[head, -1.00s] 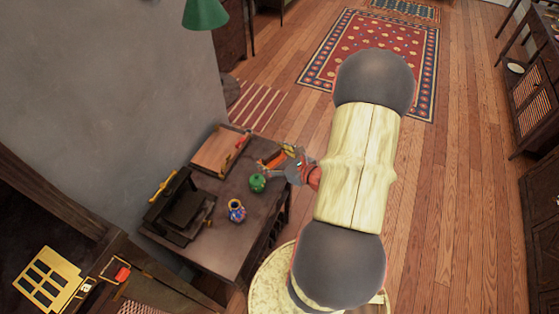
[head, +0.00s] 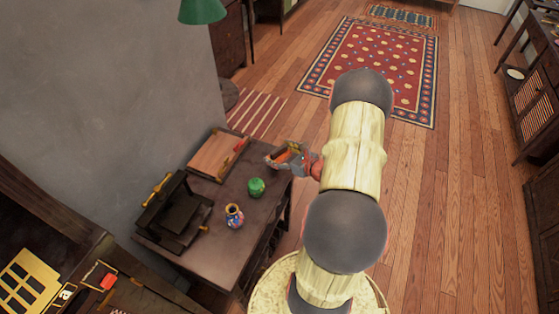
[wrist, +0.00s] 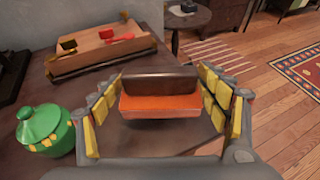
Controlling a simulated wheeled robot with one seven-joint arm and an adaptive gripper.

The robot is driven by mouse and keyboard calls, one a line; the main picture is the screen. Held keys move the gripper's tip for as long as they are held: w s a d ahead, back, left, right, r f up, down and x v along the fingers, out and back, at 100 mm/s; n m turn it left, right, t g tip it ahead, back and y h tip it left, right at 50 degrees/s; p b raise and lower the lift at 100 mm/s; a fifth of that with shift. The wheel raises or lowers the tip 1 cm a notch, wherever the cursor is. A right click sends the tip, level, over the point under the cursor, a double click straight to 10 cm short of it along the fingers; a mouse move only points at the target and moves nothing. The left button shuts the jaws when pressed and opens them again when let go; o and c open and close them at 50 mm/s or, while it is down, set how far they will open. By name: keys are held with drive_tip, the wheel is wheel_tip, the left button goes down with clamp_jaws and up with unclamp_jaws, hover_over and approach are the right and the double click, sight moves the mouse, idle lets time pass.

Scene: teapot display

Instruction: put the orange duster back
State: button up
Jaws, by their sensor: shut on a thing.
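The orange duster (wrist: 160,104), an orange block with a dark brown upper part, sits crosswise between the fingers of my gripper (wrist: 160,90) in the wrist view. My gripper is shut on it, with a finger at each end. In the head view, my gripper (head: 284,157) and the duster are small, near the far right corner of the dark table (head: 225,260). A wooden tray (head: 214,158) lies at the table's back, left of my gripper; in the wrist view a red-handled item and a small dark block rest in it. The gap between duster and table is unclear.
A green lidded pot (head: 256,187) and a colourful vase (head: 234,215) stand on the table near my gripper. A dark stand-like object (head: 177,215) is at the table's left. Open wooden floor (head: 420,210) lies to the right.

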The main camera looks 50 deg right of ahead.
sight(280, 158)
drive_tip(key=shift+w+d+f, duration=0.2)
drive_tip(key=shift+d+f, duration=0.1)
drive_tip(key=shift+f, duration=0.2)
drive_tip(key=shift+d+f+b, duration=0.1)
drive_tip(key=shift+f+b, duration=0.85)
drive_tip(key=shift+f, duration=0.55)
drive_tip(key=shift+f, duration=0.15)
drive_tip(key=o, duration=1)
